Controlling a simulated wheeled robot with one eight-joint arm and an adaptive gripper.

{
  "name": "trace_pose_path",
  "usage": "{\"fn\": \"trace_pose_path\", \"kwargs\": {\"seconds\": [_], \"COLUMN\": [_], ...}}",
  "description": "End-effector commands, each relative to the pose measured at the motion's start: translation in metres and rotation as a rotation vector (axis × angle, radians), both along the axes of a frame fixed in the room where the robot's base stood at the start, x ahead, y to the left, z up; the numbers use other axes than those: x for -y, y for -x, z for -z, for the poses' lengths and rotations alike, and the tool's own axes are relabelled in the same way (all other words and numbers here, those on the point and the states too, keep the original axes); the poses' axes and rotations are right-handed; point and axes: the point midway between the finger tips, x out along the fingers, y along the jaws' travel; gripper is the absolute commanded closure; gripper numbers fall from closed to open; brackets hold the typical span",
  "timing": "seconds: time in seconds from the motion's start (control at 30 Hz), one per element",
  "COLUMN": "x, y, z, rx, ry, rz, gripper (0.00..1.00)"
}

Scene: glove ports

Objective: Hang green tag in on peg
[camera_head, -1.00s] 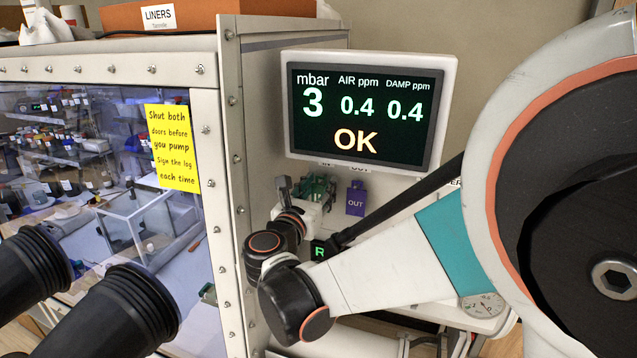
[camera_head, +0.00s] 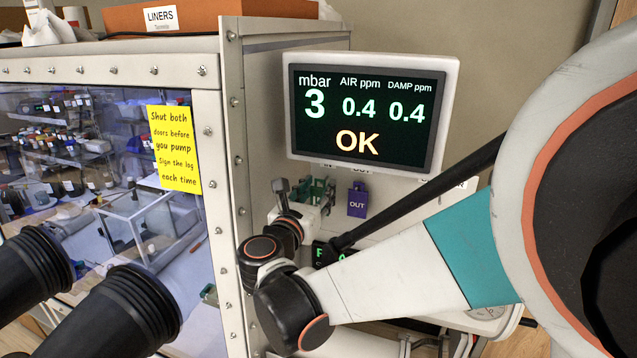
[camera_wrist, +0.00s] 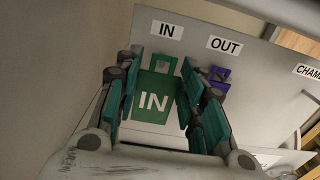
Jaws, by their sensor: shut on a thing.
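The green tag (camera_wrist: 152,102), marked IN in white, shows in the wrist view with its square loop at the top. My gripper (camera_wrist: 163,78) is shut on the tag, with a teal-padded finger at each side. The tag faces the light panel, below the white IN label (camera_wrist: 167,30). The peg under that label is not clearly visible, and I cannot tell whether the loop is around it. In the head view my gripper (camera_head: 317,192) is at the panel, left of the purple OUT tag (camera_head: 357,202), and hides most of the green tag.
The purple tag also shows in the wrist view (camera_wrist: 218,82), close to my right finger and below the OUT label (camera_wrist: 224,44). A monitor (camera_head: 370,110) overhangs the panel. The glovebox side wall (camera_head: 232,170) stands close to the left. Black glove ports (camera_head: 120,310) project at lower left.

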Motion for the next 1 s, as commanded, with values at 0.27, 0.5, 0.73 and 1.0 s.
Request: {"fn": "trace_pose_path", "kwargs": {"seconds": [0.27,0.5,0.73,1.0], "x": [-0.004,-0.007,-0.010,-0.014], "y": [0.009,0.018,0.026,0.036], "z": [0.000,0.000,-0.001,-0.001], "rx": [0.000,0.000,0.000,0.000], "ry": [0.000,0.000,0.000,0.000], "rz": [-0.001,-0.001,-0.002,-0.004], "gripper": [0.85,0.85,0.85,0.85]}}
